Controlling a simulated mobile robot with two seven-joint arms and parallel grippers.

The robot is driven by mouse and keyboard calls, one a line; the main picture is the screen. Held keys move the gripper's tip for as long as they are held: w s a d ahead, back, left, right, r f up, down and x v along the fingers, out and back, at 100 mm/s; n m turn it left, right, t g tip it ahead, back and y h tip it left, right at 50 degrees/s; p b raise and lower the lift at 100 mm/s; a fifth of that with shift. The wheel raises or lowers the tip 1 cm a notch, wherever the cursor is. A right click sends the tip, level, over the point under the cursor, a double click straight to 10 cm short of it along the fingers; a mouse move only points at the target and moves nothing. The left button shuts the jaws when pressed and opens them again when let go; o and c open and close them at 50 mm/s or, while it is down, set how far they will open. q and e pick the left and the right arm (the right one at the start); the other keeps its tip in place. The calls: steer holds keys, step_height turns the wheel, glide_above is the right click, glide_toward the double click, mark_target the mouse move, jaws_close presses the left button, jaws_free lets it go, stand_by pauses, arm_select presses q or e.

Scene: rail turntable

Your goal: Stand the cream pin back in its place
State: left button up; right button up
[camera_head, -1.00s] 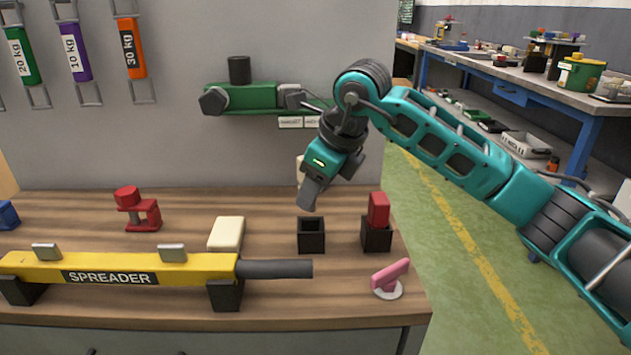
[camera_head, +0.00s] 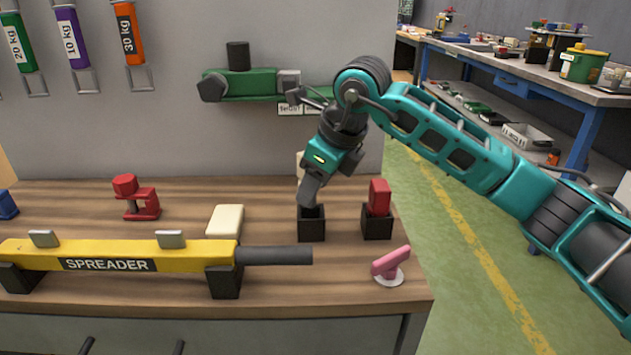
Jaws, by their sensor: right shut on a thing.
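My right gripper (camera_head: 310,200) reaches in from the right and points down, its fingertips at the mouth of a black square socket (camera_head: 311,230). It is shut on the cream pin (camera_head: 300,162). Only a narrow cream strip shows left of the gripper; the rest is hidden behind the fingers and hand. I cannot tell whether the pin's lower end is inside the socket. My left gripper is not in view.
A red block stands in a second black socket (camera_head: 377,225) just to the right. A pink piece (camera_head: 390,262) on a pale disc is near the front-right edge. The yellow spreader bar (camera_head: 120,257), a cream block (camera_head: 225,221) and a red clamp (camera_head: 137,197) are to the left.

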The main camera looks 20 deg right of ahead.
stand_by(0.8)
steer(key=shift+f, duration=0.1)
steer(key=shift+f+b, duration=1.15)
steer(key=shift+f, duration=0.3)
steer(key=o, duration=1.2)
steer(key=shift+o, duration=0.2)
steer(key=p+v, duration=0.3)
steer(key=v, duration=1)
